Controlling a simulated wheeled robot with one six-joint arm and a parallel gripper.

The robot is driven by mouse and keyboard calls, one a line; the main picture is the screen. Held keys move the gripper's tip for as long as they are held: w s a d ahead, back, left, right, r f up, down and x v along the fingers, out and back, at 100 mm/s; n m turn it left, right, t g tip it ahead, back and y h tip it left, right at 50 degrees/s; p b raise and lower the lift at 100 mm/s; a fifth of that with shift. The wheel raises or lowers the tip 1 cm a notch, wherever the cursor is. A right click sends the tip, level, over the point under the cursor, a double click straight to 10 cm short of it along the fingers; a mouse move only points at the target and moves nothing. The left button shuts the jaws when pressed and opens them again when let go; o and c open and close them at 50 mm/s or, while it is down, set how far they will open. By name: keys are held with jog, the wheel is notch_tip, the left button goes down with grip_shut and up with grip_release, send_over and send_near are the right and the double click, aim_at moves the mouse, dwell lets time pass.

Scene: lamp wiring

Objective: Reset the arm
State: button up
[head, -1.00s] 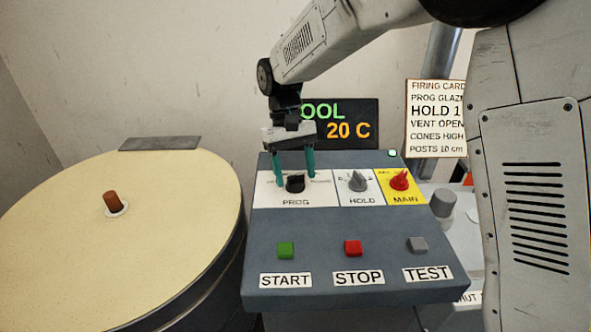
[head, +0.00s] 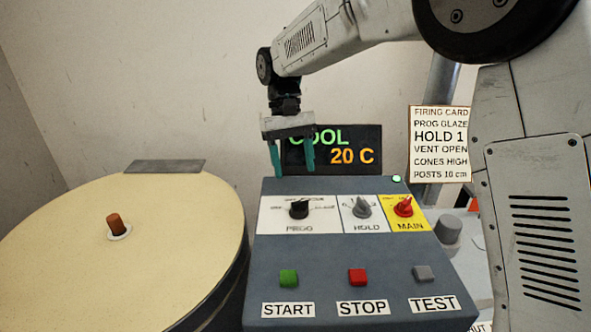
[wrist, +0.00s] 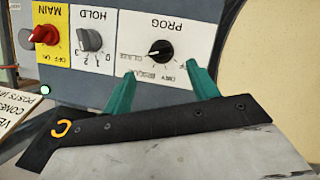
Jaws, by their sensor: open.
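My gripper (head: 291,165) is open and empty, its two teal fingers pointing down. In the head view it hangs above the back edge of the grey control panel (head: 375,255), in front of the display. The black PROG knob (head: 299,209) lies below the fingers and apart from them. In the wrist view the PROG knob (wrist: 160,51) shows beyond the open fingers (wrist: 162,90). The grey HOLD knob (head: 362,207) and the red MAIN knob (head: 403,206) are to its right.
A display (head: 352,156) reads COOL 20 C, partly hidden by my gripper. A firing card (head: 440,144) hangs to the right. START (head: 289,278), STOP (head: 358,277) and TEST (head: 424,273) buttons line the panel front. A round kiln lid (head: 70,250) with a brown plug stands left.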

jog(key=s+d+f, duration=0.2)
jog(key=s, duration=0.1)
jog(key=s+d+r+m+t, duration=0.2)
jog(key=s+d, duration=0.9)
jog(key=s, duration=0.3)
jog(key=s+d+r+m+t+y, duration=0.1)
jog(key=s+d+r+m+t, duration=0.1)
jog(key=s+d, duration=0.9)
jog(key=s+r+t, duration=0.1)
jog(key=s, duration=0.1)
jog(key=shift+s+t+y, duration=0.3)
jog(key=shift+s, duration=0.1)
